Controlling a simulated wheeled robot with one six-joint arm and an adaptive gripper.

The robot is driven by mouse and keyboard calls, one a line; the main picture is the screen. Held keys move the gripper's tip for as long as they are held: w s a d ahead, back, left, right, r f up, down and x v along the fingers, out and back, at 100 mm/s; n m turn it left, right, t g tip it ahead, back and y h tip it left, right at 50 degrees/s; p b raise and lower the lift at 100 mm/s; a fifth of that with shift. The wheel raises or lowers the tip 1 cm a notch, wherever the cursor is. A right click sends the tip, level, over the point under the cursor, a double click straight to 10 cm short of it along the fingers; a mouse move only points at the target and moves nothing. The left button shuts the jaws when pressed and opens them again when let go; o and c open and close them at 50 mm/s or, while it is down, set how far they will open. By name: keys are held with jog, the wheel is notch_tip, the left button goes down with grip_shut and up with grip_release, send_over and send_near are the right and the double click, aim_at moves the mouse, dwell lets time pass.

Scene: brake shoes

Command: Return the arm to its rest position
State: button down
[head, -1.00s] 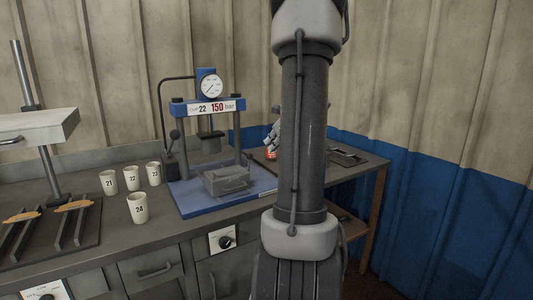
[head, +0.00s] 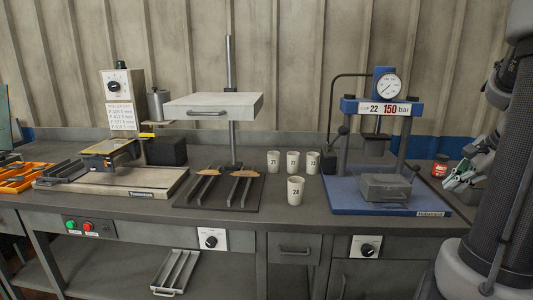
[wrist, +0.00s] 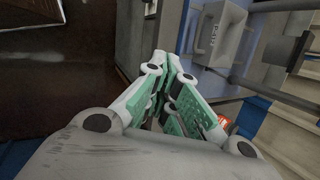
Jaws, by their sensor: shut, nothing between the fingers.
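My arm (head: 500,190) stands at the right edge of the head view, cut off by the frame. My gripper (head: 462,178) shows left of it, in front of the wall beside the blue press. In the wrist view, my gripper (wrist: 172,58) has its green and white fingers together at the tips, with nothing held between them. The finger tips are partly hidden by the arm's own parts in the head view.
The blue press (head: 350,195) stands on the grey bench (head: 330,215), left of my gripper. A red jar (head: 440,166) stands close to the gripper. Several white cups (head: 295,192), a rack with brown shoes (head: 225,200) and an orange tray (head: 20,178) lie farther left.

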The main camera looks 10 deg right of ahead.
jog(key=s+a+r+n, duration=0.1)
jog(key=s+a+n, duration=0.2)
jog(key=a+n, duration=0.4)
jog(key=s+a+r+n, duration=0.2)
jog(key=s+a+n, duration=0.2)
jog(key=a+n, duration=0.3)
jog(key=s+a+r+n+g+h, duration=0.1)
jog(key=s+a+r+n, duration=0.1)
jog(key=a+n, duration=0.5)
jog(key=shift+s+a+r+n, duration=0.15)
jog(key=shift+s+a+n, duration=0.25)
jog(key=shift+s, duration=0.4)
